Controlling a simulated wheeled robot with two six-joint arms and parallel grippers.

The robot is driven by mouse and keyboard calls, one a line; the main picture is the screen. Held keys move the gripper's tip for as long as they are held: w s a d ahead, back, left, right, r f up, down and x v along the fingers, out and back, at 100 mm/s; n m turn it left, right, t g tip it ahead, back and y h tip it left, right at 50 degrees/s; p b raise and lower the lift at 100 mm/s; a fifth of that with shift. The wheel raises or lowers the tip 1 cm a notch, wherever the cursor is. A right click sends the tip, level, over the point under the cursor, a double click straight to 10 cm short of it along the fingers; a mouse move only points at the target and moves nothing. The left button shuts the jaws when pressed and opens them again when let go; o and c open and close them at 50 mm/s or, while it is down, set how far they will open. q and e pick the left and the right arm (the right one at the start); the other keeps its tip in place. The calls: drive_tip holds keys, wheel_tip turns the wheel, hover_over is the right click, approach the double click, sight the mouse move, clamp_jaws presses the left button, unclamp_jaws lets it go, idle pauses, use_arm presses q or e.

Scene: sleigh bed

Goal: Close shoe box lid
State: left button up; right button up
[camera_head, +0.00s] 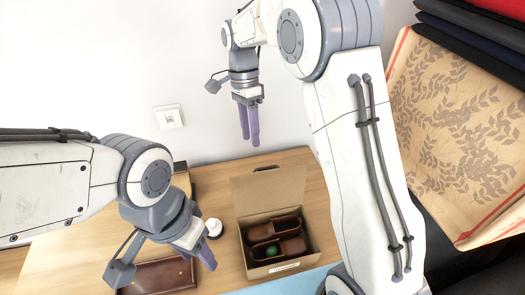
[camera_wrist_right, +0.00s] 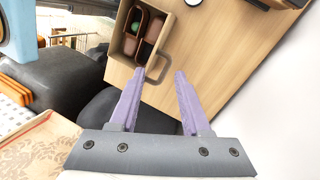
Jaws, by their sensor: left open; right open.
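The open shoe box (camera_head: 316,255) stands on the wooden table, with brown shoes (camera_head: 276,238) and a green round thing (camera_head: 187,0) inside.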

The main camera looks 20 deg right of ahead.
drive_tip(key=w+d+m, duration=0.3)
drive_tip(key=p, duration=0.2)
approach(268, 187)
drive_tip(key=shift+m+g, duration=0.3)
drive_tip(key=shift+m, duration=0.1)
drive_tip(key=f, duration=0.1)
drive_tip(key=w+f, duration=0.2)
drive_tip(key=f, duration=0.1)
drive_tip(key=shift+w, duration=0.25)
clamp_jaws()
drive_tip(key=shift+r, duration=0.1)
idle(0.5)
